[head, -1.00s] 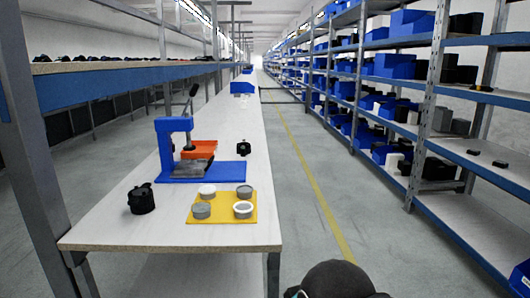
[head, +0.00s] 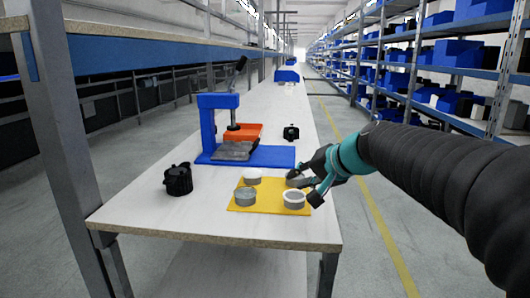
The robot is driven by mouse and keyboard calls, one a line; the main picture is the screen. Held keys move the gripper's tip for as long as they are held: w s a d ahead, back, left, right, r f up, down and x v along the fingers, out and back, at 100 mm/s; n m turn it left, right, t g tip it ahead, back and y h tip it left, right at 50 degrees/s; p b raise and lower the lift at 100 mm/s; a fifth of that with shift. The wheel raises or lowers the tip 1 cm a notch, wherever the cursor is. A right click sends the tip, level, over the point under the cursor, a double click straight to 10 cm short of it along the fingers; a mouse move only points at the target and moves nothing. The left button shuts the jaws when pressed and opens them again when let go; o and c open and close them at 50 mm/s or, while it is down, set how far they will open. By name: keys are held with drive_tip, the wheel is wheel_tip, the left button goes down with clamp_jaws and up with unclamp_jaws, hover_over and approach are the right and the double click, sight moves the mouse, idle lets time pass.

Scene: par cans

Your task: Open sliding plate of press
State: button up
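The press has a blue upright frame (head: 208,128) on a blue base (head: 275,157), with a dark lever (head: 238,78) raised above it. Its grey sliding plate (head: 233,151) lies low in front of the upright, on the base. My gripper (head: 306,186) is open, with its fingers spread above the right side of the yellow mat, nearer to me and to the right of the press. It is apart from the plate. It partly hides one can (head: 293,183); I see nothing held in it.
The yellow mat (head: 268,203) carries other round cans, including a grey one (head: 245,197) and a pale-rimmed one (head: 294,200). A black object (head: 178,180) stands left of the mat. An orange tray (head: 244,132) and a small black object (head: 291,132) are behind.

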sight(258, 141)
drive_tip(key=w+a+m+t+y+b, duration=0.1)
drive_tip(key=w, duration=0.6)
drive_tip(key=w+a+m+t+y+b, duration=0.1)
drive_tip(key=w+a+m+b, duration=0.1)
drive_tip(key=w, duration=0.6)
drive_tip(key=w+a+f+m+t+y+b, duration=0.1)
drive_tip(key=w+t, duration=0.1)
drive_tip(key=w, duration=0.6)
drive_tip(key=shift+a+y+b, duration=0.2)
drive_tip(key=shift+y+b, duration=0.1)
drive_tip(key=shift+b, duration=0.05)
drive_tip(key=shift+m, duration=0.3)
drive_tip(key=p+x, duration=0.3)
drive_tip(key=x, duration=1)
drive_tip(key=shift+w+a+r, duration=0.1)
drive_tip(key=shift+w+a, duration=0.15)
drive_tip(key=shift+w, duration=0.1)
drive_tip(key=shift+c, duration=0.3)
clamp_jaws()
